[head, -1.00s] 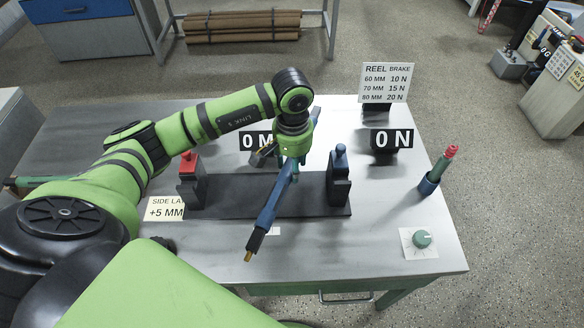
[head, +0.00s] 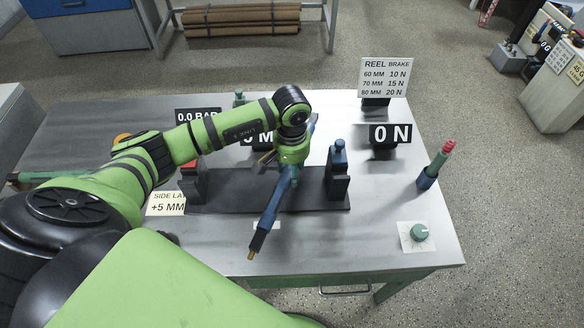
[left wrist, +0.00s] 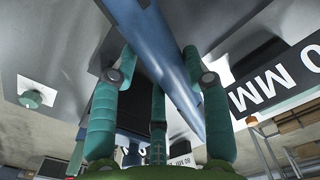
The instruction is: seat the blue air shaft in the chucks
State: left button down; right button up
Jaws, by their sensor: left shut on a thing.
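The blue air shaft (head: 268,217) is gripped near its middle by my left gripper (head: 289,165). It lies slantwise across the black chuck stand (head: 240,197), its brown-tipped end toward the front of the table and its other end behind the gripper. The left chuck (head: 194,186) has a red top, partly hidden by my arm. The right chuck (head: 338,178) has a blue top. The shaft is between the chucks and in neither. In the left wrist view, teal fingers (left wrist: 160,62) stand on both sides of the shaft (left wrist: 158,40). My right gripper is not in view.
A green knob (head: 419,232) is at front right. Behind are the 0 N display (head: 390,134), the reel brake sign (head: 385,78) and a 0.0 BAR display (head: 197,115).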

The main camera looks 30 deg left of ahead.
pick_arm(q)
jog(key=shift+f+b, duration=0.3)
jog(key=shift+b, duration=0.15)
jog(key=c, duration=0.6)
grip_release()
jog(key=shift+r, duration=0.1)
jog(key=shift+r+p, duration=0.25)
jog(key=shift+p, duration=0.3)
jog(key=shift+r+p, duration=0.45)
jog(key=shift+p, duration=0.1)
notch_tip(320, 180, up, 12)
jog(key=b, duration=0.3)
jog(key=shift+f, duration=0.2)
